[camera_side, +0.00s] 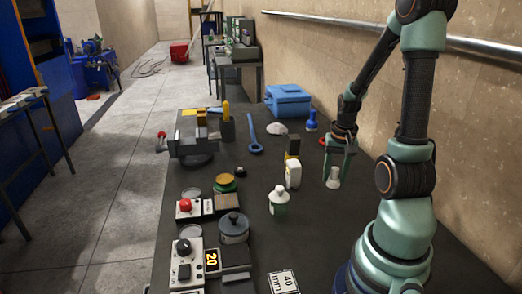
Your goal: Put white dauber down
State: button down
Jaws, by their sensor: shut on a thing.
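My gripper (338,166) hangs over the right side of the dark bench with its jaws pointing down. It is shut on a small whitish piece that flares at the bottom, which looks like the white dauber (333,180). The jaws hide its upper part. Its lower end is at or just above the bench top; I cannot tell whether it touches.
A white bottle (292,175) stands just left of my gripper, and a white-and-green bottle (279,203) is nearer. A blue bottle (311,121) and a blue toolbox (288,101) are behind. A grey pot (234,229) and vise (193,147) are left. Bare bench lies around the dauber.

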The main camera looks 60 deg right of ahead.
jog(key=shift+f, duration=3.65)
jog(key=shift+f, duration=0.1)
jog(key=shift+c, duration=1.8)
grip_release()
